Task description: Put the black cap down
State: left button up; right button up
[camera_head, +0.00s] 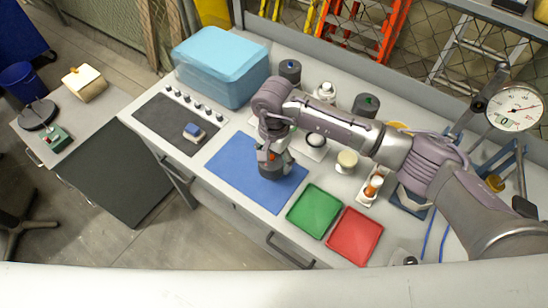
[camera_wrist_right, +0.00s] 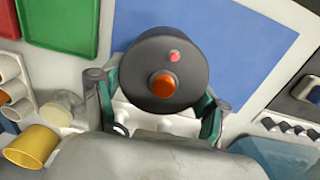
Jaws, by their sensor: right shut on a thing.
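The black cap (camera_wrist_right: 140,58) is round and dark, with an orange centre and a small red dot on its top. My right gripper (camera_wrist_right: 157,98) is shut on it, with one finger on each side. In the head view the dark body of the cap (camera_head: 265,167) shows under my right gripper (camera_head: 272,157), over the blue mat (camera_head: 235,166). I cannot tell whether the cap touches the mat. My left gripper is not in view.
A green tray (camera_head: 314,210) and a red tray (camera_head: 354,236) lie right of the mat. A dark mat (camera_head: 165,125) with small parts lies left. A blue bin (camera_head: 220,70) and dark cylinders (camera_head: 290,71) stand behind. The blue mat's front part is bare.

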jog(key=shift+f+b, duration=0.3)
jog(key=shift+b, duration=0.05)
jog(key=o, duration=1.1)
jog(key=shift+r, duration=0.1)
